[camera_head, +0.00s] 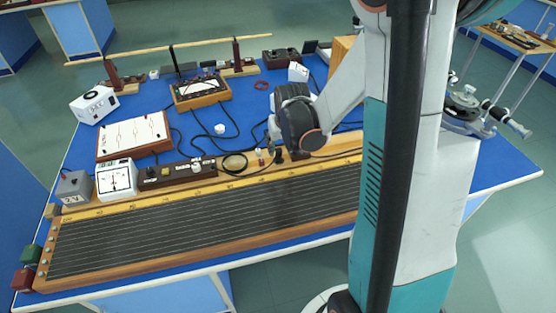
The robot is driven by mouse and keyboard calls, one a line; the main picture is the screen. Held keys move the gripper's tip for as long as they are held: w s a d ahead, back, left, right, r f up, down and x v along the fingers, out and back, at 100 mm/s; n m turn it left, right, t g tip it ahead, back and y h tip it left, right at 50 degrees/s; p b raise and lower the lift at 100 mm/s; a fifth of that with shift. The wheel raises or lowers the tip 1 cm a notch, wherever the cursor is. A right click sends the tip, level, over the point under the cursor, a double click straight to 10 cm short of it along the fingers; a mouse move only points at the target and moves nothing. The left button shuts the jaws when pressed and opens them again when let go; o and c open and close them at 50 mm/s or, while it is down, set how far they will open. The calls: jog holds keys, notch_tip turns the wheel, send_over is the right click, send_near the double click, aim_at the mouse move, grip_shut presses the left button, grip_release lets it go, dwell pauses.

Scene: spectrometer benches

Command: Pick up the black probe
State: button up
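A small black upright piece (278,156), which may be the black probe, stands near the back edge of the long wooden wire board (130,272). It is too small to identify surely. My gripper (296,148) is above the back edge of the board, just right of the black piece. The dark wrist joint of my arm covers most of it, so its fingers cannot be made out. I cannot tell whether it touches or holds anything.
The blue bench is crowded. A white meter (116,179), a dark key box (176,174), a white panel (134,136) and a wood-cased meter (201,92) stand behind the board. Loose black cables (222,137) lie between them. A long wooden rod (205,43) spans the back.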

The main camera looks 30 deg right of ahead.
aim_at(279, 151)
jog(key=shift+b+x, duration=1.3)
jog(key=shift+x, duration=1.7)
jog(key=shift+s+a, duration=0.1)
jog(key=shift+s, duration=0.05)
jog(key=shift+c, duration=0.3)
grip_shut()
